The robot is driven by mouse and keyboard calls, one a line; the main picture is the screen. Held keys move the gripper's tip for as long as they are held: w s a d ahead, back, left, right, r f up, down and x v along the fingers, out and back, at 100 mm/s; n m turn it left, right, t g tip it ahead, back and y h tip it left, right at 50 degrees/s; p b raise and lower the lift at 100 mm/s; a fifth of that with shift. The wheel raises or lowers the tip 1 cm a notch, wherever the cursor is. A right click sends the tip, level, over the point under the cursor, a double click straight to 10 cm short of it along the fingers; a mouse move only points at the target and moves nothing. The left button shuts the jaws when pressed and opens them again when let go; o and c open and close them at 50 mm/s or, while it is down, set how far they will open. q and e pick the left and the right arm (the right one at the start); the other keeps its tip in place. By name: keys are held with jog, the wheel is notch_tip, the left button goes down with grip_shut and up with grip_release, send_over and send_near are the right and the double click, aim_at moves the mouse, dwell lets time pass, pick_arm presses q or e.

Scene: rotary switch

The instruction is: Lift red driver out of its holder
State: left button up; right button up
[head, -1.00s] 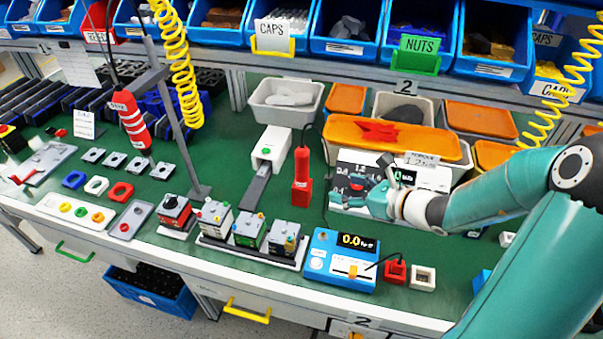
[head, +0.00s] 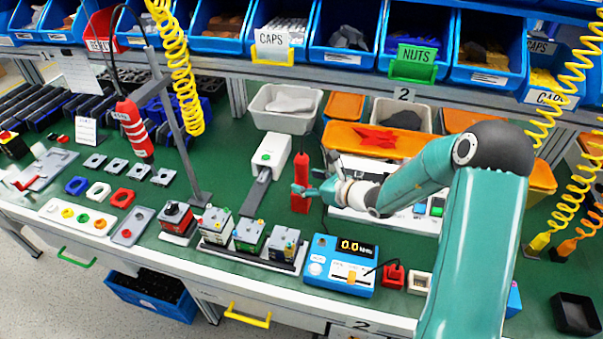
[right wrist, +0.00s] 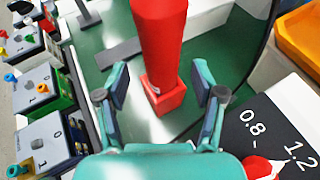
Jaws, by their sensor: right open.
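The red driver (head: 301,172) stands upright at the middle of the green bench, with its square red base, seemingly the holder (right wrist: 163,98), below it. In the right wrist view the red driver (right wrist: 160,40) rises between the fingers, its top cut off by the frame. My right gripper (head: 303,190) is at the driver's lower part, coming from the right. Its fingers (right wrist: 163,88) are open, one on each side, with gaps showing; I cannot tell if either touches. My left gripper is not in view.
A red striped tool (head: 133,128) hangs at the left. A white-and-grey device (head: 271,150) is just left of the driver. Switch boxes (head: 249,233) and the blue meter (head: 340,263) stand in front. A large printed display panel (right wrist: 275,125) is close on the right.

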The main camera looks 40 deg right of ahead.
aim_at(307, 180)
jog(key=shift+x, duration=1.55)
jog(key=shift+d+r, duration=0.1)
jog(key=shift+r, duration=0.05)
grip_shut()
